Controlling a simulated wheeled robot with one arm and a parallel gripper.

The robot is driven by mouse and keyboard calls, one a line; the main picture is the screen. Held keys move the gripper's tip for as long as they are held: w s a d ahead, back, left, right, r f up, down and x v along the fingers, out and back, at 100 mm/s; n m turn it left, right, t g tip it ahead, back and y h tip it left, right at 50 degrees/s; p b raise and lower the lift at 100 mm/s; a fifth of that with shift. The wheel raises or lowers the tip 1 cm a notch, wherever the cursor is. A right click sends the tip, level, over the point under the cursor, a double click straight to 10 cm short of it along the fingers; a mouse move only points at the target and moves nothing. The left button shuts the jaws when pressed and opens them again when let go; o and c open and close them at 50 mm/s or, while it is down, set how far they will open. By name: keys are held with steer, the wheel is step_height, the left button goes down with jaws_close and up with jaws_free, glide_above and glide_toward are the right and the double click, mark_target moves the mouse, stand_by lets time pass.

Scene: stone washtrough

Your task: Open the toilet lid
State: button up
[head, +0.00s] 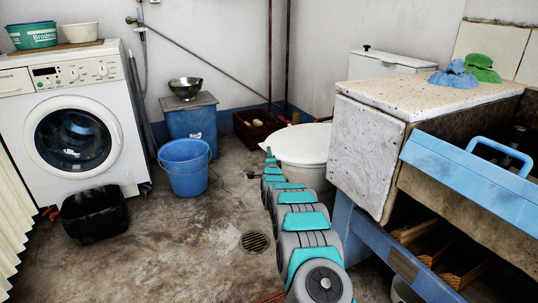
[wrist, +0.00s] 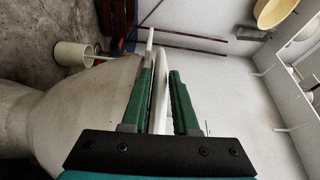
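The toilet (head: 303,170) stands behind the stone trough, with its white lid (head: 304,143) down over the bowl. My arm reaches along the floor to the toilet's left side. My gripper (head: 268,156) is small and partly hidden by my arm links there. In the wrist view, turned on its side, my green fingers (wrist: 160,72) stand on either side of the lid's thin white edge (wrist: 159,100). The fingers look apart, with a narrow space beside the edge; contact is hard to judge. The pale toilet bowl (wrist: 85,110) lies to the left there.
The white cistern (head: 390,62) stands behind. A blue bucket (head: 185,167), a black tub (head: 94,213) and a washing machine (head: 72,125) are at the left. Floor between is free.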

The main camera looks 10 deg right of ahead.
steer(key=shift+w, duration=0.3)
jaws_close()
stand_by(1.5)
